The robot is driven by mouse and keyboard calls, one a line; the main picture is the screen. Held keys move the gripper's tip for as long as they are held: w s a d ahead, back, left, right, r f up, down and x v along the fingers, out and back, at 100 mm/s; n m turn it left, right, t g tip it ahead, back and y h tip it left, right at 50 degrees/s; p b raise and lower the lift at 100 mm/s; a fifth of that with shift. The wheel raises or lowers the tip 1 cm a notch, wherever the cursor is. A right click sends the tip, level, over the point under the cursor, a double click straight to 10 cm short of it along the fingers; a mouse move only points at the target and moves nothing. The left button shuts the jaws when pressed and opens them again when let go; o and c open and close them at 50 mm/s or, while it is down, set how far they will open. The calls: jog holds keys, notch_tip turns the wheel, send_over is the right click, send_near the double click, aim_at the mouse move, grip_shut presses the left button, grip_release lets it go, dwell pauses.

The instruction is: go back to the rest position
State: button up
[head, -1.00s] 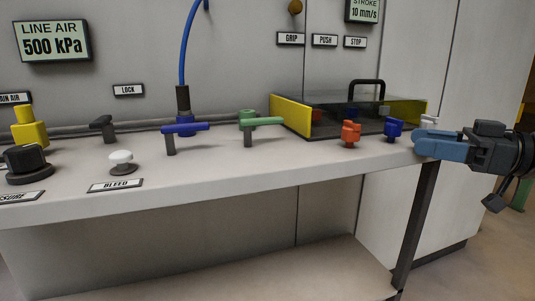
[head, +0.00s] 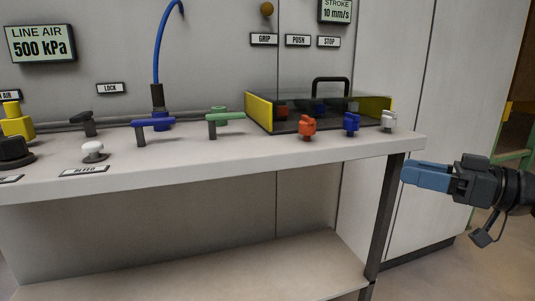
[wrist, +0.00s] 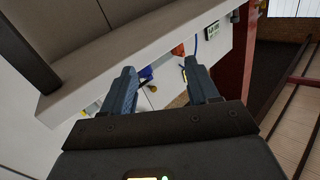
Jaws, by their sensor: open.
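My gripper (head: 425,176) has blue fingers and is off the right end of the bench, in front of its edge and a little below the bench top in the head view. In the wrist view my gripper (wrist: 162,90) has its two fingers apart with nothing held between them. The orange knob (head: 307,127), blue knob (head: 351,124) and white knob (head: 388,121) stand upright in a row on the bench's right part. My gripper is apart from all of them.
The bench (head: 235,150) has a dark leg (head: 384,220) close to my gripper's left. A dark guard box with yellow sides (head: 259,112) stands behind the knobs. Blue (head: 153,122) and green (head: 226,117) lever handles stand further left. Open floor lies to the right.

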jog(key=s+a+f+m+t+h, duration=0.2)
jog(key=s+f+m+h, duration=0.25)
jog(key=f, duration=0.75)
jog(key=s+a+f+m+t+h, duration=0.25)
jog(key=s+f+m, duration=0.2)
jog(key=f, duration=0.65)
jog(key=s+f+m+h, duration=0.2)
jog(key=s+f+h, duration=0.15)
jog(key=s, duration=0.55)
jog(key=s+f+m+h, duration=0.1)
jog(key=s+f+h, duration=0.2)
jog(key=s+f, duration=0.35)
jog(key=s+r+n+h, duration=0.1)
jog(key=s+r, duration=0.3)
jog(key=s, duration=0.4)
jog(key=s+a+r, duration=0.1)
jog(key=s+r, duration=0.3)
jog(key=s, duration=0.3)
jog(key=s+r+n+h, duration=0.1)
jog(key=s+r, duration=0.3)
jog(key=s, duration=0.4)
notch_tip(320, 180, up, 22)
jog(key=p, duration=2.1)
jog(key=shift+f, duration=0.25)
jog(key=shift+w+t+y, duration=0.15)
jog(key=shift+t+y, duration=0.1)
